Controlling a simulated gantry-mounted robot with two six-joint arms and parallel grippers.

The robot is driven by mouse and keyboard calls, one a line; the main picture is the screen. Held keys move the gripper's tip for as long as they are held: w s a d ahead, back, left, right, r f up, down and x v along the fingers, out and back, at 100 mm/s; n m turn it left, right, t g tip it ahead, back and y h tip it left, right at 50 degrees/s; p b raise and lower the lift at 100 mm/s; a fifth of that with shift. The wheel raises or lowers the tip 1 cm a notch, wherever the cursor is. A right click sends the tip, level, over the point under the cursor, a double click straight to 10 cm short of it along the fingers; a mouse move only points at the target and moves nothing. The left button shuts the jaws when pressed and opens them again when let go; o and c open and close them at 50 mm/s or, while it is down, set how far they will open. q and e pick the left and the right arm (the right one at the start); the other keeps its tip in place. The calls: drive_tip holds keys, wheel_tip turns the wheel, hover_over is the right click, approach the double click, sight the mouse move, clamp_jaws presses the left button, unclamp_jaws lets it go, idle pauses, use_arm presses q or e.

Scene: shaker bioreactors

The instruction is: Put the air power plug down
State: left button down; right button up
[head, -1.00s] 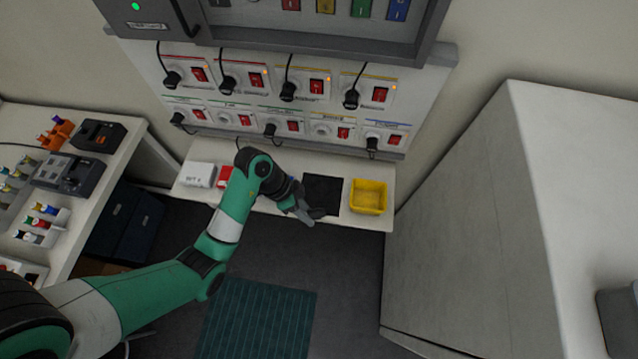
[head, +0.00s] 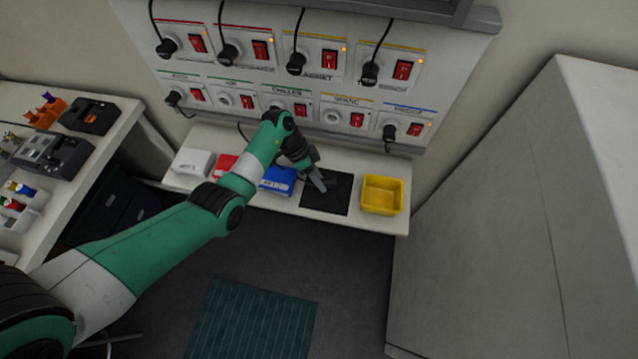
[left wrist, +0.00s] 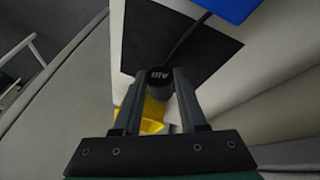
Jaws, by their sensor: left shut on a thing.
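My left gripper (head: 322,184) is over the left part of a black mat (head: 338,205) on the white shelf. In the left wrist view, its two fingers (left wrist: 160,92) are shut on the air power plug (left wrist: 160,77), a round dark plug with white lettering on its end. A dark cord (left wrist: 188,38) runs from the plug toward the blue box. The black mat (left wrist: 150,35) lies beyond the plug; I cannot tell whether they touch. In the head view the plug is not clearly visible. My right gripper is not in view.
A yellow bin (head: 382,195) stands right of the mat. Blue (head: 277,184), red (head: 224,165) and white (head: 192,162) boxes sit to the left. Above is a panel (head: 440,85) of sockets, switches and hanging cords. A large grey cabinet (head: 500,220) stands at right.

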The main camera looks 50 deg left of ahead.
use_arm(q)
drive_tip(key=shift+s+f, duration=0.1)
drive_tip(key=shift+f, duration=0.55)
drive_tip(key=shift+r, duration=0.1)
drive_tip(key=shift+f, duration=0.55)
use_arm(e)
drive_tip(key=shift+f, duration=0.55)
use_arm(q)
drive_tip(key=shift+c, duration=2.3)
unclamp_jaws()
